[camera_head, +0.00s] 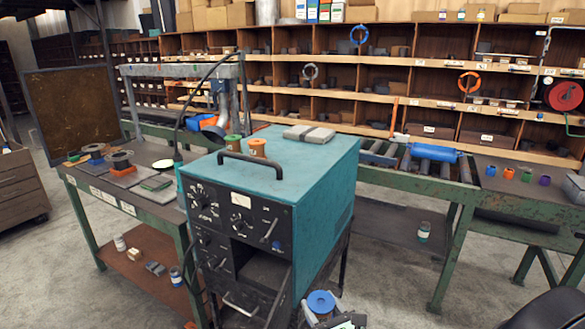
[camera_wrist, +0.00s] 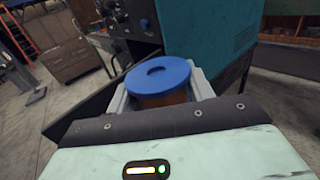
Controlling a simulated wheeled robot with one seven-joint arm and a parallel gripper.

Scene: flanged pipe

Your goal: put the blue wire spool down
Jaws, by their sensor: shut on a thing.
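The blue wire spool (camera_wrist: 160,76) has a blue round flange and a copper-brown winding. In the wrist view it sits between the two fingers of my gripper (camera_wrist: 162,88), which is shut on it. In the head view the blue spool (camera_head: 321,301) shows at the bottom, in my gripper (camera_head: 324,312), in front of and to the right of the teal machine (camera_head: 275,165). The spool is held with its flange facing up in the head view. Its lower part is hidden by the gripper. No surface shows directly under it.
The top's front right is clear. A workbench (camera_head: 150,190) holds spools and blocks at left.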

